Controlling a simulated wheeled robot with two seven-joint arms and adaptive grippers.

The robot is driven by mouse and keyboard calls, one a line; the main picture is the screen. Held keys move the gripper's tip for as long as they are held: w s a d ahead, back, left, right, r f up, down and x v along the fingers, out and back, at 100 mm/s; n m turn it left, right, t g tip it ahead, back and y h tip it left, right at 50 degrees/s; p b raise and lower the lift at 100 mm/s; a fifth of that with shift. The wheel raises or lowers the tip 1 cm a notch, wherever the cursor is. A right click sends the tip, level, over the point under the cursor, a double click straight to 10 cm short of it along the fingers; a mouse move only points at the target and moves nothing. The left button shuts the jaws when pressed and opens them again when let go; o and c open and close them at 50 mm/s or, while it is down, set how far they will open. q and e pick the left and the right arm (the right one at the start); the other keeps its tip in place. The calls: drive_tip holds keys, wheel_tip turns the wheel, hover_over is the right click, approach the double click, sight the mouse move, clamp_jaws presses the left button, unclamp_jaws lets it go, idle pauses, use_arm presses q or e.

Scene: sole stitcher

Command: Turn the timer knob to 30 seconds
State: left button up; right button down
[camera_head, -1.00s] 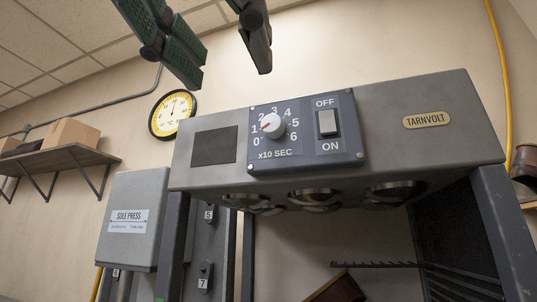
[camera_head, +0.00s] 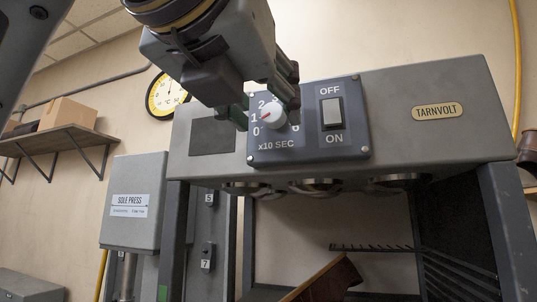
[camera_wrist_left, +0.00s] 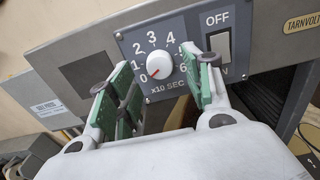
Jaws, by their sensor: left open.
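Depth is hard to judge. My right gripper is out of view.
An OFF/ON rocker switch (camera_head: 332,113) sits right of the dial, close to one finger. The grey machine housing (camera_head: 390,100) carries a TARNVOLT plate (camera_head: 437,112). A sole press box (camera_head: 135,205) and shelf (camera_head: 55,142) are at the left.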

sight(273, 115)
use_arm(q)
drive_tip(key=shift+x, duration=1)
drive_tip(key=shift+c, duration=1)
drive_tip(key=c, duration=0.8)
